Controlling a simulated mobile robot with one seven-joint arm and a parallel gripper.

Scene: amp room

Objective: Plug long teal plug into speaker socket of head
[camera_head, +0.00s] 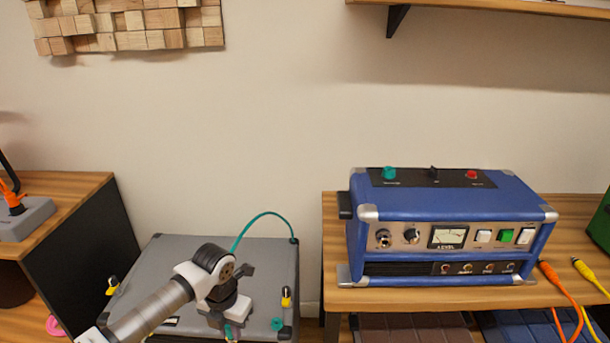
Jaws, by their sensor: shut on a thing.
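The blue amp head (452,205) sits on the wooden bench at the right, its front facing me. A row of small sockets (474,268) runs along its dark lower panel; their labels are too small to read, so I cannot tell which is the speaker socket. My gripper (230,338) is at the bottom edge, low over the grey cabinet and left of the head. It is shut on the teal plug (228,330), of which only a little shows. The teal cable (256,219) arcs from behind my wrist to the cabinet's back right corner.
The grey cabinet (270,262) has yellow-and-black fittings and a teal knob (277,323) on top. Orange (565,290) and yellow (590,275) cables lie right of the head. A shelf (480,8) hangs above. A gap separates the cabinet from the bench (430,298).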

